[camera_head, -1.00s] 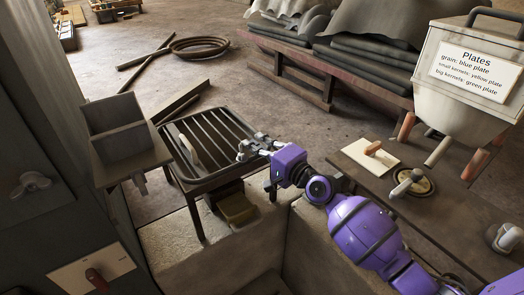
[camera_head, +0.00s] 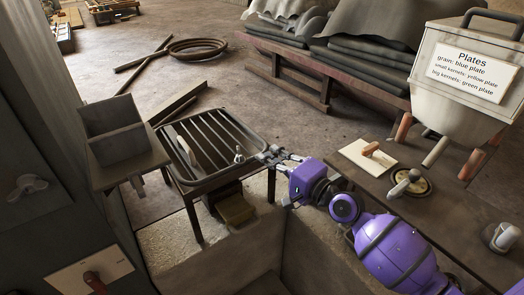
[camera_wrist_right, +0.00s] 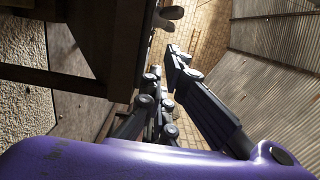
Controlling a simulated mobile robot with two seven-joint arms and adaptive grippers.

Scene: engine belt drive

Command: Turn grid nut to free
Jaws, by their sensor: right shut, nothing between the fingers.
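The grid nut (camera_head: 239,155) is a small pale wing nut at the right part of the slatted metal grid (camera_head: 262,141). A dark winged knob (camera_wrist_right: 173,14), likely the same nut, shows at the top of the right wrist view. My right gripper (camera_head: 266,153) is shut and empty at the grid's right rim, just right of the nut and apart from it. Its dark linked fingers (camera_wrist_right: 163,75) also show in the right wrist view. A pale handle (camera_head: 187,151) stands at the grid's left. My left gripper is not in view.
An open metal box (camera_head: 114,132) stands left of the grid. A stone block (camera_head: 170,245) lies below. On the right, a wooden bench (camera_head: 440,225) carries a cream panel (camera_head: 357,154), a round handled lid (camera_head: 411,184) and a labelled hopper (camera_head: 466,78).

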